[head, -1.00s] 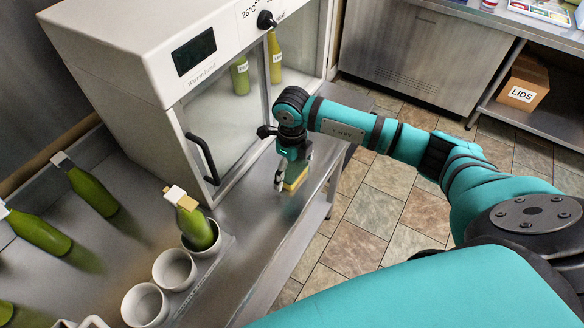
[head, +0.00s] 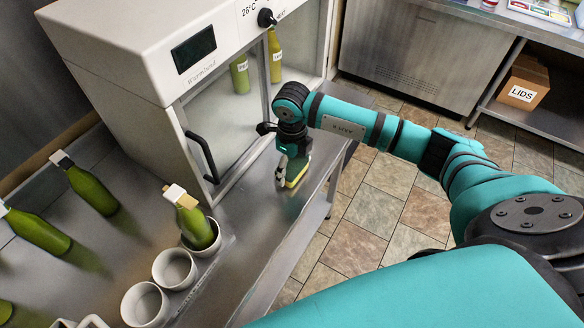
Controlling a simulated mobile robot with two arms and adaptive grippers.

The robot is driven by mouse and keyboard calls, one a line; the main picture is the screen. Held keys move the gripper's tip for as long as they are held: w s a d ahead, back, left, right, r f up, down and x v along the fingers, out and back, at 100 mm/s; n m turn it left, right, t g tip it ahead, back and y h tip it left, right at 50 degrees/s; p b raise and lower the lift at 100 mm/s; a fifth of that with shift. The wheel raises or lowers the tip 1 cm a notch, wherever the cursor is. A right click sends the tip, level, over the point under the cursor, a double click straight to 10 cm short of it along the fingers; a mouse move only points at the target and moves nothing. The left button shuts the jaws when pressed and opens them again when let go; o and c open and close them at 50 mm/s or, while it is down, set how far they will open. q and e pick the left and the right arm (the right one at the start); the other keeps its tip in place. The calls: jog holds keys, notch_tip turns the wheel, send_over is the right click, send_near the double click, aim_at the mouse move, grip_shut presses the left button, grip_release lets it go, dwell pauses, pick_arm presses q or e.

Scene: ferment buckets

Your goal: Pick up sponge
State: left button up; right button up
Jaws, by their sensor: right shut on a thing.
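The sponge (head: 294,180), yellow with a greenish side, is at the right gripper's fingers above the steel counter (head: 262,215), near its right edge. My right gripper (head: 287,178) points down and is shut on the sponge. The fingers hide part of the sponge. I cannot tell whether the sponge still touches the counter. My left gripper is not in view.
A white warming cabinet (head: 120,55) with a glass door and black handle (head: 203,158) stands behind. Green bottles (head: 92,190) and white cups (head: 175,268) stand at left. A LIDS box (head: 524,84) is on a shelf at far right.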

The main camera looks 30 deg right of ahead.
jog(key=shift+r, duration=0.4)
jog(key=shift+s+a+r+b, duration=0.3)
jog(key=shift+s+r+b, duration=0.15)
jog(key=shift+r+b, duration=0.4)
jog(key=s+a+b, duration=0.1)
jog(key=s+a, duration=0.1)
jog(key=s, duration=0.1)
jog(key=s+a+r+b, duration=0.1)
jog(key=s+a, duration=0.2)
jog(key=s, duration=0.1)
jog(key=s+a+b, duration=0.1)
jog(key=s+a, duration=0.2)
jog(key=s, duration=0.1)
jog(key=shift+s+a+r+b, duration=0.1)
jog(key=shift+r+b, duration=0.1)
jog(key=shift+b, duration=0.15)
jog(key=shift+s+a+r, duration=0.15)
jog(key=shift+s+a, duration=0.1)
jog(key=shift+s, duration=0.2)
jog(key=shift+o, duration=0.5)
jog(key=c, duration=0.5)
jog(key=shift+o, duration=0.2)
jog(key=shift+s, duration=0.1)
